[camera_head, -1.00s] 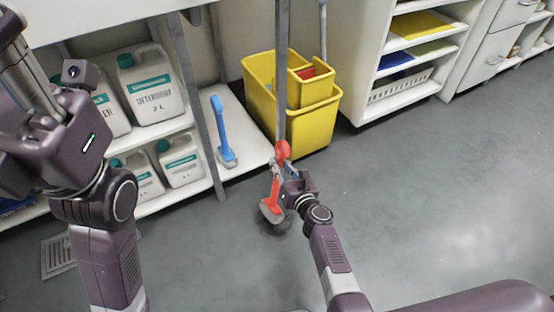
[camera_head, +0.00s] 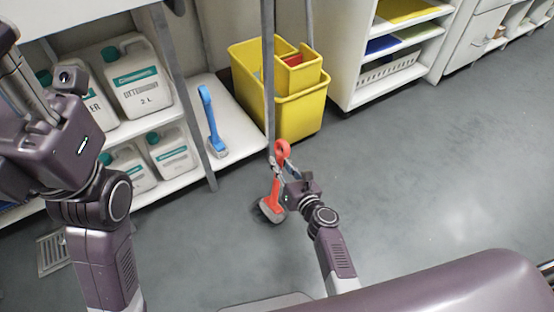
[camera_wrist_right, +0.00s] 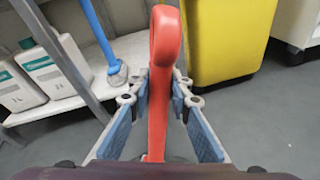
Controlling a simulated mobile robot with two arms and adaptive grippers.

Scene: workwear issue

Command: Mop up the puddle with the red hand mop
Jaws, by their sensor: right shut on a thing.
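The red hand mop (camera_head: 276,188) has a red handle with a looped top and a grey head hanging low over the floor. My right gripper (camera_head: 284,169) is shut on its handle. In the right wrist view the red handle (camera_wrist_right: 160,85) stands upright between the blue finger pads. I cannot tell whether the mop head touches the floor; a dark shadow lies under it. I cannot make out a clear puddle; pale glossy patches on the floor at right may be only reflections. My left gripper (camera_head: 22,75) is raised at the left edge, partly cut off, its jaws unclear.
A blue hand brush (camera_head: 212,125) stands on the low shelf, beside white jugs (camera_head: 137,80). A yellow mop bucket (camera_head: 299,115) stands behind a grey post (camera_head: 268,70). A white shelf unit (camera_head: 385,85) is at back right. A floor drain (camera_head: 52,252) is at left. The floor at right is clear.

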